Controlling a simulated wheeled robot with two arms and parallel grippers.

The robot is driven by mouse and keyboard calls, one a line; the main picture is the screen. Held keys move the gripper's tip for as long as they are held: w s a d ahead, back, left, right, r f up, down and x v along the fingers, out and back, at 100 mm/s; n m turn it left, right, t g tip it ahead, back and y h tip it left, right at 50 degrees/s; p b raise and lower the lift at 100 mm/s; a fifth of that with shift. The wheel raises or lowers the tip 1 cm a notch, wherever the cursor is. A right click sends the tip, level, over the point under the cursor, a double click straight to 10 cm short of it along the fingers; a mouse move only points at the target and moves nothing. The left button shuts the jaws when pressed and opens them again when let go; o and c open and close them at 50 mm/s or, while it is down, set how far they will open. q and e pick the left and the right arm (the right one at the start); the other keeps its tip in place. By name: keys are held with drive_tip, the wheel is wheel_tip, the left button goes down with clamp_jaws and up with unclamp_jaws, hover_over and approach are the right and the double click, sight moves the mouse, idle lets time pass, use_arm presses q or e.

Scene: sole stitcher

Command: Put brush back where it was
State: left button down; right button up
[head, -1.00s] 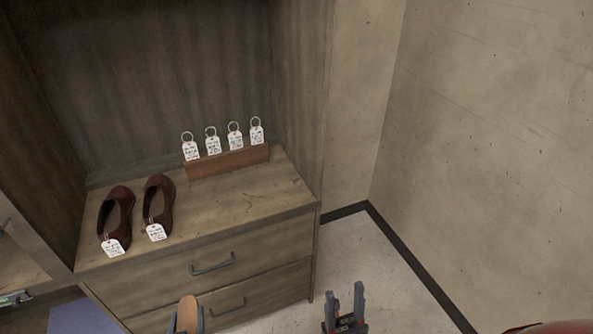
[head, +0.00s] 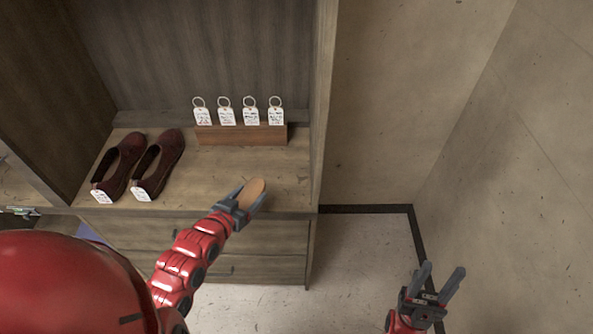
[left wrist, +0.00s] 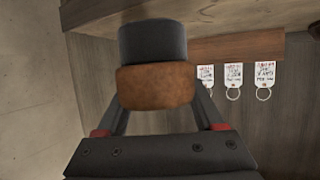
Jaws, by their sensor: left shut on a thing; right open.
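My left gripper (head: 238,204) is shut on the brush (head: 252,193), whose tan wooden back shows in the head view. It holds the brush in front of the cabinet's shelf edge, near the right part of the shelf. In the left wrist view the brush (left wrist: 155,86) shows a brown part and a dark part between the fingers. The wrist view seems upside down, with the shelf at the top. My right gripper (head: 440,281) is open and empty, over the floor to the right of the cabinet.
The shelf (head: 290,185) holds a pair of dark red shoes (head: 160,160) with tags at left. A wooden block (head: 242,135) with several ringed tags stands at the back.

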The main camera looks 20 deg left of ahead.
use_arm(q)
drive_tip(key=shift+w+d, duration=0.1)
drive_tip(key=shift+w, duration=0.2)
drive_tip(key=p, duration=0.2)
hover_over(292, 183)
drive_tip(key=shift+s+a+f, duration=0.3)
drive_tip(key=shift+s+f, duration=0.1)
drive_tip(key=shift+f, duration=0.15)
drive_tip(key=shift+w+d+f, duration=0.15)
drive_tip(key=shift+w+d, duration=0.05)
drive_tip(key=shift+w, duration=0.15)
drive_tip(key=shift+w+d+f+p, duration=0.15)
drive_tip(key=shift+p, duration=0.15)
wheel_tip(292, 183, down, 3)
drive_tip(key=shift+f+p, duration=0.1)
drive_tip(key=shift+p, duration=0.4)
